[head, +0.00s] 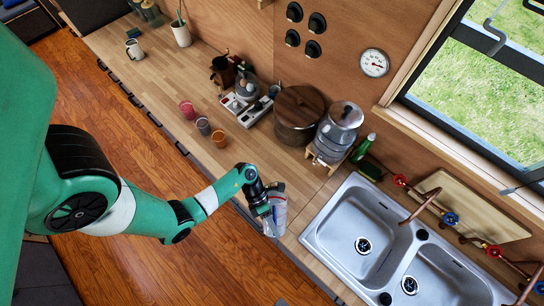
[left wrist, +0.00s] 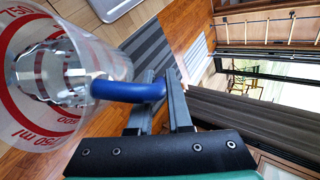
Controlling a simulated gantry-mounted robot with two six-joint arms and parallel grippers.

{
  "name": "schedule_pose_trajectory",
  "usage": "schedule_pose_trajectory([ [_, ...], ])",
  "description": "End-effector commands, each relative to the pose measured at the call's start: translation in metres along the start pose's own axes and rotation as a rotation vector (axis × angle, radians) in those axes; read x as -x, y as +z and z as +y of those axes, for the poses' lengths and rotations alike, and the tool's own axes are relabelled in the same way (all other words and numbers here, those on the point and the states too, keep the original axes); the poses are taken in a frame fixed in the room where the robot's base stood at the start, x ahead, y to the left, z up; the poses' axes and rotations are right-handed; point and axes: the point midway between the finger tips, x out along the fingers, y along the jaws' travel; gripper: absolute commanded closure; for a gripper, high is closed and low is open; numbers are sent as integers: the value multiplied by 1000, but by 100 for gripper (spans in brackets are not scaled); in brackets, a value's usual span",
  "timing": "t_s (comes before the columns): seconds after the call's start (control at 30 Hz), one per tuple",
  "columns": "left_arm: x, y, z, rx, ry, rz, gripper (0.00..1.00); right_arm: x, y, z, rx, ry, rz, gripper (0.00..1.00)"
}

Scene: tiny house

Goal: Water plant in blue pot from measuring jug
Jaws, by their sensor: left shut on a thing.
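The measuring jug (head: 274,212) is clear with red markings. Its blue handle (left wrist: 118,90) shows in the left wrist view, beside the jug's clear wall (left wrist: 32,128). My left gripper (head: 263,204) is shut on that handle and holds the jug by the counter's front edge, left of the sink. Its fingers also show in the left wrist view (left wrist: 163,88). I cannot clearly tell how much water the jug holds. I cannot make out a plant in a blue pot. My right gripper is not in view.
The sink (head: 345,225) has two basins. A large brown-lidded pot (head: 297,112) and a water dispenser (head: 338,130) stand behind. Counter left of the small pots is mostly clear.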

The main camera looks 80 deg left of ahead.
Motion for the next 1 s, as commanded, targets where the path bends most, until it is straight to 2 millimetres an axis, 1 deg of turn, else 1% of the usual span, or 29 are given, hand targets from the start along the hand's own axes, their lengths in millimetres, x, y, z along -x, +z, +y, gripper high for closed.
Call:
schedule_pose_trajectory([
  [0.63, 9, 6, -10, 21, -83, 29, 100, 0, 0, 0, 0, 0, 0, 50],
  [1.0, 9, 6, -11, 21, -84, 29, 100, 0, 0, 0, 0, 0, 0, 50],
])
